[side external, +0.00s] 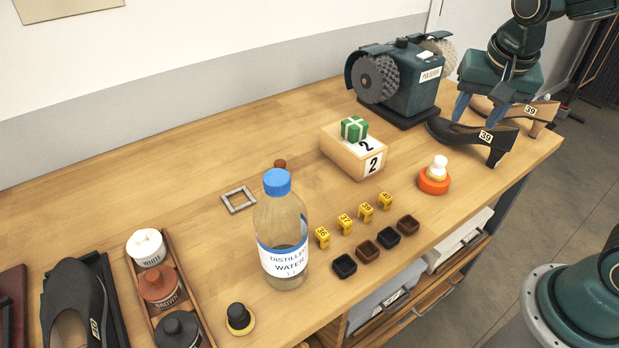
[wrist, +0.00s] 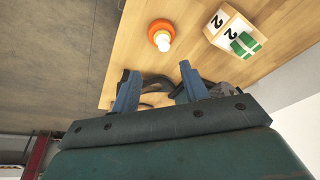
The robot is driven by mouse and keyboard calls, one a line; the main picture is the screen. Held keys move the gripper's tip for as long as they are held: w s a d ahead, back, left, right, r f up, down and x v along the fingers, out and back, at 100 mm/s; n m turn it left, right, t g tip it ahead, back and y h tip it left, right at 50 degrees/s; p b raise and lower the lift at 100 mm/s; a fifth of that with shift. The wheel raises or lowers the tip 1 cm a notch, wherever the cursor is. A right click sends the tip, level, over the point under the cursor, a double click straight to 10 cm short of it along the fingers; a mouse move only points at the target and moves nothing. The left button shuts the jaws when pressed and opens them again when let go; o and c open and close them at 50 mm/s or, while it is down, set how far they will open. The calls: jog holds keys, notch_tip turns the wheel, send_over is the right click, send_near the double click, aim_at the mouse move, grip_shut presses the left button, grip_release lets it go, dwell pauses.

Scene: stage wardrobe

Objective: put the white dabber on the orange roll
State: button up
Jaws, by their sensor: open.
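The white dabber (side external: 439,167), with a round white knob and a pale collar, stands upright on top of the orange roll (side external: 433,185) near the right front of the bench. In the wrist view the white dabber (wrist: 164,44) also shows over the orange roll (wrist: 160,26). My gripper (side external: 479,116) is open, with nothing between its blue fingers. It is apart from the dabber, farther back and to the right, over the dark shoes. The wrist view shows my gripper's two spread fingers (wrist: 156,73) with the dabber beyond them.
A wooden box (side external: 345,158) bears a green gift block (side external: 354,128). A water bottle (side external: 281,235), yellow number tags and small dark trays stand farther left.

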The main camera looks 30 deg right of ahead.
jog(key=s+a+r+n+t+y, duration=0.1)
jog(key=s+r+n, duration=0.1)
jog(key=s+n, duration=0.3)
jog(key=s+a+r+n+t+y, duration=0.1)
jog(key=s+a+n+t, duration=0.1)
jog(key=s+n, duration=0.2)
jog(key=shift+s+a+r+n, duration=0.2)
jog(key=shift+s+r+n, duration=0.2)
jog(key=shift+s, duration=1.25)
